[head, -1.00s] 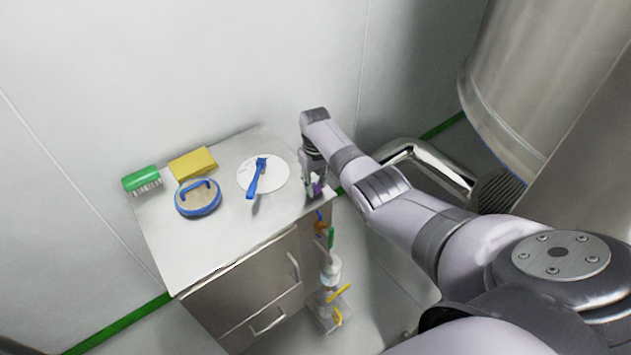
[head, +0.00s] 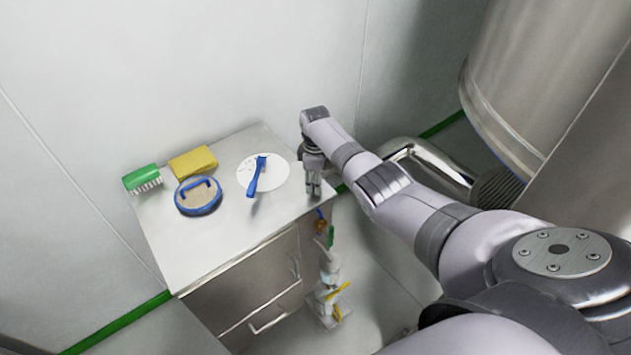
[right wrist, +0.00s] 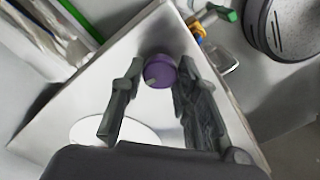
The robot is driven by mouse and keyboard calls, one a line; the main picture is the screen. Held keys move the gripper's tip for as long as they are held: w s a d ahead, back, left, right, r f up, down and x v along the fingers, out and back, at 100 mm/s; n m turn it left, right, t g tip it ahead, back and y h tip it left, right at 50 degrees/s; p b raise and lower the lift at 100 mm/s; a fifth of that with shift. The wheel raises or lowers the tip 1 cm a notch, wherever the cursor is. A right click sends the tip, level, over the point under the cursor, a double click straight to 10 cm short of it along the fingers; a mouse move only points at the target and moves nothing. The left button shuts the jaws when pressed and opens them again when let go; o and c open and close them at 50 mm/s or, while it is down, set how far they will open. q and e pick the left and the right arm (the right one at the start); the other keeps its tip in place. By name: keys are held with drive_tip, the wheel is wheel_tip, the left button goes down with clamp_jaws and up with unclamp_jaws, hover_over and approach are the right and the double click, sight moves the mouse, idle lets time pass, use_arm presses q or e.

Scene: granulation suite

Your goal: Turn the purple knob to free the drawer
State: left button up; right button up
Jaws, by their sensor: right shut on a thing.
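The purple knob (right wrist: 160,71) stands on the steel cabinet top (head: 212,245), near its right front corner. A small light mark shows on the knob's face in the right wrist view. My right gripper (right wrist: 158,72) points down and is shut on the knob, one finger on each side. In the head view the right gripper (head: 314,191) is over that corner and hides the knob. The cabinet front has a drawer with a bar handle (head: 268,321) low down and another handle (head: 295,266) above it. The drawer front looks closed. My left gripper is not in view.
A blue scraper (head: 257,178) lies on a white disc (head: 276,172). A blue-rimmed round sieve (head: 198,196), a yellow sponge (head: 193,162) and a green brush (head: 142,178) are at the left. A large steel vessel (head: 545,70) stands right.

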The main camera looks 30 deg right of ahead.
drive_tip(key=shift+n, duration=0.5)
drive_tip(key=o, duration=1.2)
wheel_tip(320, 180, up, 12)
drive_tip(key=shift+r, duration=0.1)
drive_tip(key=shift+f, duration=0.2)
idle(0.3)
